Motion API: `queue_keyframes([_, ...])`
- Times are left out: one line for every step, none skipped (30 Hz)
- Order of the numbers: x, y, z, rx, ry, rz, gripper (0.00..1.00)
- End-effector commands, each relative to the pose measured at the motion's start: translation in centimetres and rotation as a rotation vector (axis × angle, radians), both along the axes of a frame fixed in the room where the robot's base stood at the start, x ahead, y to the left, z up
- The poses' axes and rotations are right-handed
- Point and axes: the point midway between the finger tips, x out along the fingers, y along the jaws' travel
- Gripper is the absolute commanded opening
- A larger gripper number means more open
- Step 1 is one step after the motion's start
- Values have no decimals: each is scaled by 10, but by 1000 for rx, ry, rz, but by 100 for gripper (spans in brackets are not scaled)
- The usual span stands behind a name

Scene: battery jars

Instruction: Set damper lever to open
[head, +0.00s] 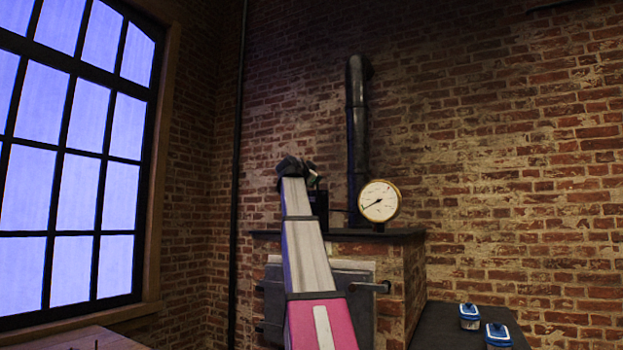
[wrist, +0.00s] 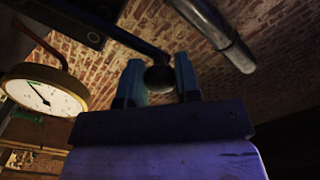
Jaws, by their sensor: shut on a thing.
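The damper lever shows in the wrist view as a dark rod ending in a round black knob (wrist: 160,79). The rod runs up and left from the knob toward a dark box (wrist: 62,20). My gripper (wrist: 160,76) has its two blue-grey fingers on either side of the knob, shut on it. In the head view my gripper (head: 308,174) is at the far end of my raised arm, above the stove top. There the arm and gripper hide the lever, and I cannot read its setting.
A round brass-rimmed gauge (head: 380,201) stands on the dark stove top (head: 400,235), right of my arm. A black flue pipe (head: 357,130) rises behind. Two blue-lidded jars (head: 469,316) (head: 498,335) stand on a dark surface at lower right. A large window (head: 75,150) is left.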

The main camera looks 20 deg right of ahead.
Motion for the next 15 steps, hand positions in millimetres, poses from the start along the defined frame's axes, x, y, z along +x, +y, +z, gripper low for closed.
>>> queue_keyframes([-1, -1, 0, 4, -4, -2, 0])
queue_keyframes([-1, -1, 0, 4, -3, -2, 0])
queue_keyframes([-1, -1, 0, 5, -3, -2, 0])
queue_keyframes([-2, -1, 0, 5, -3, -2, 0])
queue_keyframes([-2, -1, 0, 5, -3, -2, 0])
queue_keyframes([-2, -1, 0, 5, -3, -2, 0])
queue_keyframes([-2, -1, 0, 5, -3, -2, 0])
queue_keyframes([-2, -1, -1, 5, -3, -2, 0])
queue_keyframes([-2, -1, -1, 5, -2, -3, 0])
queue_keyframes([-2, -1, -1, 5, -2, -3, 34])
queue_keyframes([-2, -1, -1, 5, -2, -3, 44])
queue_keyframes([-2, -1, -1, 5, -2, -3, 56])
queue_keyframes([-2, -1, -1, 5, -3, -2, 56])
queue_keyframes([-2, -1, -1, 4, -2, -2, 56])
queue_keyframes([-2, -1, -1, 4, -2, -2, 56])
